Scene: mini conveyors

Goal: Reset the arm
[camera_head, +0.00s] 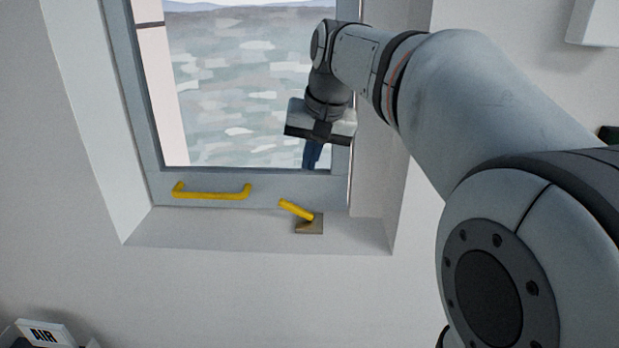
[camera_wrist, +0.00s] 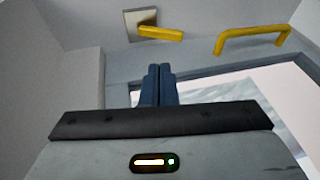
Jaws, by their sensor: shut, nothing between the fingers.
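My gripper (camera_head: 312,155) hangs at the end of my arm in front of the lower right part of the window in the head view. Its two blue fingers point down and are together with nothing between them. In the wrist view my gripper (camera_wrist: 159,72) shows the fingers side by side, touching. It is apart from the yellow latch lever (camera_head: 297,210), which lies above the fingers in the wrist view (camera_wrist: 160,34).
A yellow bar handle (camera_head: 212,194) is on the lower window frame (camera_head: 160,187). The latch's square plate (camera_head: 309,224) sits on the sill (camera_head: 240,235), otherwise bare. The recess's right wall (camera_head: 380,180) is close to my arm. A box marked AIR (camera_head: 45,333) shows at lower left.

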